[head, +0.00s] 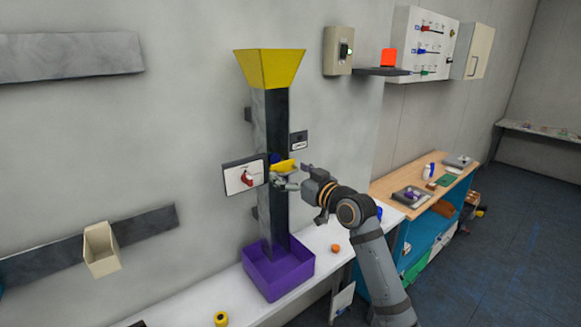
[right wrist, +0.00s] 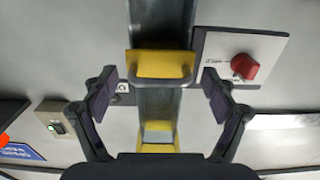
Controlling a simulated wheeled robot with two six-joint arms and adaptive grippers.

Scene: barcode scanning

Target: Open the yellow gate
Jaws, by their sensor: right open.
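The yellow gate (head: 284,165) is on the front of a tall grey chute (head: 274,215) on the wall. In the right wrist view the gate (right wrist: 162,63) has a bar-like handle along one edge. My right gripper (head: 285,178) is at the gate. Its two fingers (right wrist: 160,97) are spread wide, one on each side of the gate and chute, with nothing held between them. I cannot tell from the frames if a finger touches the gate. My left gripper is not in view.
A white panel with a red knob (head: 246,178) sits just left of the gate. A purple bin (head: 278,271) stands under the chute, on a white ledge (head: 215,300). A yellow funnel (head: 270,68) tops the chute. A small switch box (head: 298,140) is right of it.

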